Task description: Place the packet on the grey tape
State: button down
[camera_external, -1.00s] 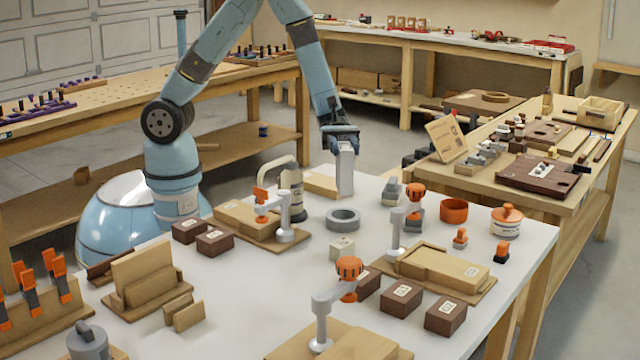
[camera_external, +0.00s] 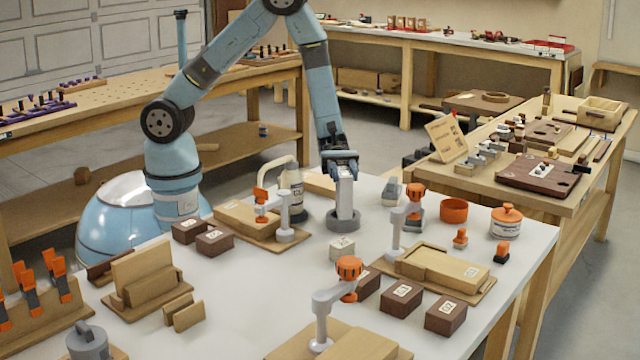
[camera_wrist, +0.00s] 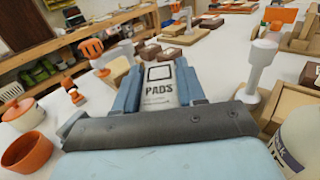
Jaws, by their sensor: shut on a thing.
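My gripper (camera_external: 340,163) is shut on a white packet (camera_external: 344,199), which it holds upright. In the external view the packet's lower end is at the grey tape roll (camera_external: 343,221) on the white table. I cannot tell whether it touches the roll's top or stands in its hole. In the wrist view the packet (camera_wrist: 159,84) sits between the two blue fingers with its "PADS" label showing. The tape is hidden there.
A bottle (camera_external: 291,188) and a clamp (camera_external: 285,215) stand left of the tape. A small pale block (camera_external: 341,247) lies in front.

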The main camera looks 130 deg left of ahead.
jog(key=c, duration=0.7)
grip_release()
jog(key=shift+o, duration=0.2)
jog(key=shift+a, duration=0.1)
jog(key=v, duration=1.2)
jog(key=s+d+r+m+g, duration=0.1)
jog(key=d+r+m+g, duration=0.1)
jog(key=d, duration=0.1)
jog(key=s+d+r+m+g, duration=0.1)
jog(key=d+r+m+g, duration=0.1)
jog(key=d+r+m, duration=0.1)
jog(key=s+d+r+m+g+h, duration=0.1)
jog(key=d+r+m+g, duration=0.1)
jog(key=d, duration=0.3)
jog(key=shift+s+r+m+g, duration=0.1)
jog(key=shift+r+m+g, duration=0.2)
jog(key=shift+r+g, duration=0.4)
jog(key=s+d+r+m+g+y, duration=0.3)
jog(key=s+d+r+m+g, duration=0.1)
jog(key=s+d+r+m, duration=0.25)
jog(key=s+d+r+m+t+y, duration=0.1)
jog(key=s+r+m+t+y, duration=0.1)
jog(key=s+r+m+y, duration=0.3)
jog(key=s+d+r+m+t+y, duration=0.1)
jog(key=s+r+m+t+y, duration=0.1)
jog(key=s+r+m+y, duration=0.3)
jog(key=shift+s+r+m+y, duration=0.35)
jog(key=shift+s+m, duration=1.1)
jog(key=shift+s, duration=0.95)
